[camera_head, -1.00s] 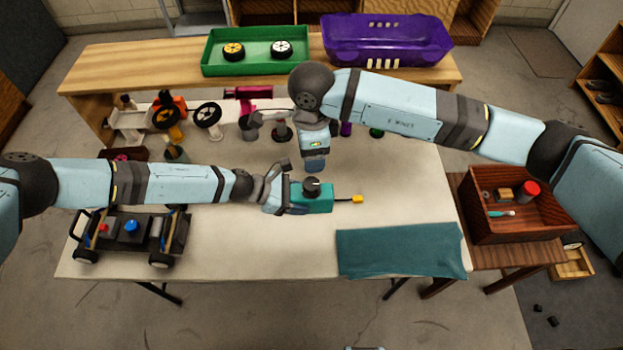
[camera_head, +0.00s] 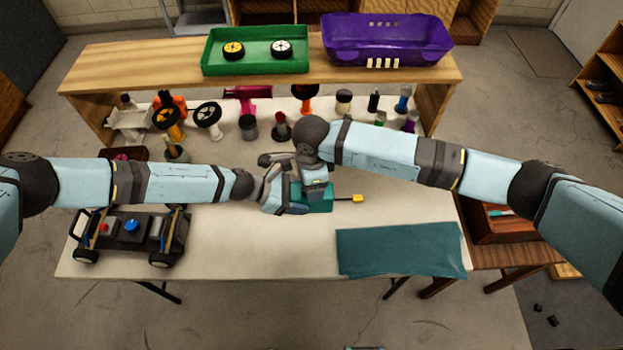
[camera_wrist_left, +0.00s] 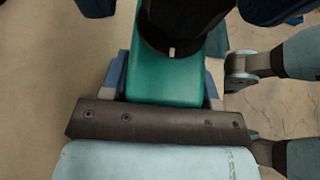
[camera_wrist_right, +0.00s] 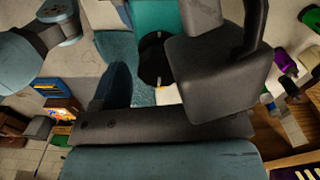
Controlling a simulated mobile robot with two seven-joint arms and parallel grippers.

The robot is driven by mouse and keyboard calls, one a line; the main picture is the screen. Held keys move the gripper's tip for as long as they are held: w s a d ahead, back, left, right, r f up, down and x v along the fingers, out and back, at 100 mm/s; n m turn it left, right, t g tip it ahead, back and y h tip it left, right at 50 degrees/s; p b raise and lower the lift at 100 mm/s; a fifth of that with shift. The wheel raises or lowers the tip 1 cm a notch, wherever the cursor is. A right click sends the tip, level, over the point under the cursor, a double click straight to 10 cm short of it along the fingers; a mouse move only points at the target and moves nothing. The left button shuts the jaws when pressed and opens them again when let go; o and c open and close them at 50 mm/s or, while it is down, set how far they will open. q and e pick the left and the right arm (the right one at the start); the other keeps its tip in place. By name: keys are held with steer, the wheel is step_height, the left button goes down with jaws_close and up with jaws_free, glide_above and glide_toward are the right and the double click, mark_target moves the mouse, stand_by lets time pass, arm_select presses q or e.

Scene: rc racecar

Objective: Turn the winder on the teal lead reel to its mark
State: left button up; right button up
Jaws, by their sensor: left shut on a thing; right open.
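The teal lead reel (camera_head: 318,203) lies on the white table, a yellow-tipped lead sticking out to the right. My left gripper (camera_head: 287,197) is shut on its left end; the left wrist view shows the teal body (camera_wrist_left: 165,82) between the fingers. My right gripper (camera_head: 316,186) is open over the reel and hides the winder in the head view. The black winder (camera_wrist_right: 155,62) shows between its fingers in the right wrist view, with a pale line on it. In the left wrist view the winder (camera_wrist_left: 180,30) has a small white mark at its near edge. Contact cannot be told.
A toy car chassis (camera_head: 130,232) stands at the left and a teal cloth (camera_head: 400,250) lies at front right. Several coloured parts stand along the back. A green tray (camera_head: 256,68) and purple bin (camera_head: 388,45) sit on the rear shelf. The front middle is clear.

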steer(key=c, duration=0.9)
steer(key=shift+c, duration=0.2)
steer(key=shift+m, duration=0.4)
steer(key=m, duration=0.4)
steer(key=shift+m, duration=0.4)
steer(key=m, duration=0.5)
steer(key=o, duration=0.9)
